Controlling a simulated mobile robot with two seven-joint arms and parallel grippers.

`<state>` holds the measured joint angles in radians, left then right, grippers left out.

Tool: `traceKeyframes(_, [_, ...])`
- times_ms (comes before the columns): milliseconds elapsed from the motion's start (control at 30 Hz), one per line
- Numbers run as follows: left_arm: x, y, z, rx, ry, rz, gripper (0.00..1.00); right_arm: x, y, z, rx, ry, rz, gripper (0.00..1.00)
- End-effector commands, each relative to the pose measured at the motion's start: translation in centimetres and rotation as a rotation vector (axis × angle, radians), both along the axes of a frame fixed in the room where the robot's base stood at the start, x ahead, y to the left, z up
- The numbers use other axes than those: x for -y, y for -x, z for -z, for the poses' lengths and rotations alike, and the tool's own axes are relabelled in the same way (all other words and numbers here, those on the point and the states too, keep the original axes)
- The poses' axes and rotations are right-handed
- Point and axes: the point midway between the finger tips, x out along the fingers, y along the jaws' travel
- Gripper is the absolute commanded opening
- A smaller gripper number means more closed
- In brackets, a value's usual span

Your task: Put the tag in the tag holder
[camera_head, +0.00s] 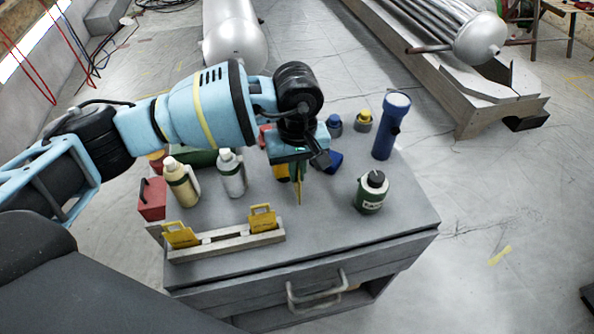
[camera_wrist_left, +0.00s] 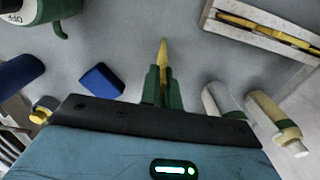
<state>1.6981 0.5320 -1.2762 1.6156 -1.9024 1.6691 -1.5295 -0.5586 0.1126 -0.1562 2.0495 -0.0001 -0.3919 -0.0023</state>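My left gripper (camera_head: 297,170) points down above the cabinet top. It is shut on a yellow tag (camera_head: 299,192), seen nearly edge-on; in the left wrist view the tag (camera_wrist_left: 162,52) sticks out between the green fingers (camera_wrist_left: 162,88). The tag holder (camera_head: 225,246) is a low grey slotted rack near the cabinet's front left edge. One yellow tag (camera_head: 180,236) stands at its left end and another (camera_head: 263,219) at its right end, with a bare stretch between. The held tag is apart from the holder, behind and right of it. My right gripper is not in view.
A cream bottle (camera_head: 182,183) and a white bottle (camera_head: 232,175) stand behind the holder, beside a red box (camera_head: 152,200). A green canister (camera_head: 371,192) and a blue flashlight (camera_head: 391,127) stand at right. The cabinet top (camera_head: 325,225) is clear at front right.

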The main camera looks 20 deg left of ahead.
Motion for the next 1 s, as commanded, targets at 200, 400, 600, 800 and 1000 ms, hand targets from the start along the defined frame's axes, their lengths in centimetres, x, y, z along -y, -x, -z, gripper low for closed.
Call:
traceKeyframes(200, [0.01, -0.02, 0.79, 0.001, 0.000, 0.001, 0.00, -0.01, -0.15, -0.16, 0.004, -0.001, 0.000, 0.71])
traceKeyframes(400, [0.01, 0.00, 1.09, 0.001, 0.001, 0.001, 0.00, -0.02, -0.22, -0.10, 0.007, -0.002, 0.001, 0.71])
traceKeyframes(600, [-0.01, -0.01, 1.10, 0.001, 0.000, 0.001, 0.24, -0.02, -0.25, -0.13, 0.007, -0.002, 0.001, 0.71])
traceKeyframes(800, [-0.01, -0.01, 1.09, 0.001, 0.000, 0.001, 0.26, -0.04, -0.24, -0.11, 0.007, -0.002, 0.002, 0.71])
traceKeyframes(1000, [0.00, -0.06, 0.47, 0.003, 0.001, 0.001, 0.26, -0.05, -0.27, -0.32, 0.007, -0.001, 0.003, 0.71])
